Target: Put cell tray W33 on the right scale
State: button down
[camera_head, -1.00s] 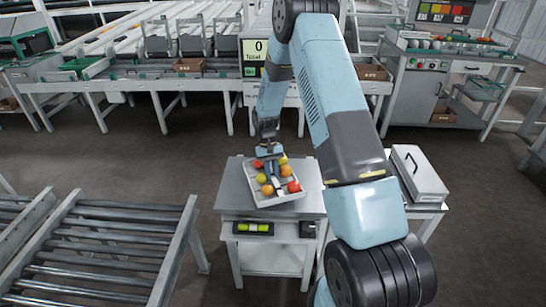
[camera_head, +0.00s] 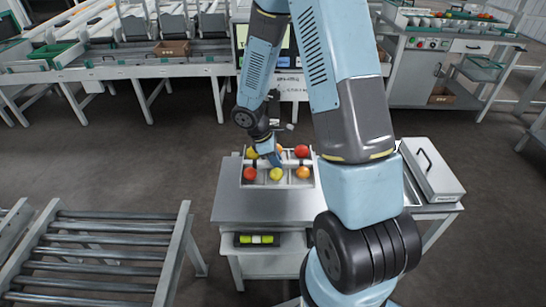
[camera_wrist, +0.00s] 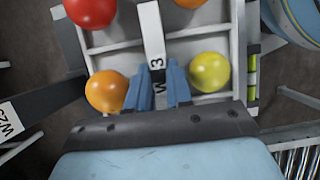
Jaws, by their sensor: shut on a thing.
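A pale tray (camera_head: 242,172) with several red, orange and yellow tomatoes in its cells is over the back of a grey steel bench top (camera_head: 240,208). I cannot tell whether it touches the bench. My gripper (camera_head: 275,158) is shut on the tray's white middle bar. In the wrist view the blue fingers (camera_wrist: 159,90) straddle this bar (camera_wrist: 152,25), beside an orange and a yellow tomato. I cannot make out which surface is the right scale.
A white box (camera_head: 432,170) with a black handle stands on a stand at the right. A roller conveyor (camera_head: 100,250) is at the left. A sorting line runs behind; open floor lies between.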

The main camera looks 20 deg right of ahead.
jog(key=shift+a+f, duration=0.3)
jog(key=shift+f, duration=0.35)
jog(key=shift+a+f, duration=0.25)
jog(key=shift+f, duration=3.2)
jog(key=shift+f, duration=0.2)
jog(key=c, duration=0.9)
grip_release()
jog(key=shift+c, duration=0.4)
jog(key=shift+c, duration=1.4)
jog(key=shift+w, duration=0.1)
jog(key=shift+w, duration=0.1)
jog(key=shift+r, duration=0.15)
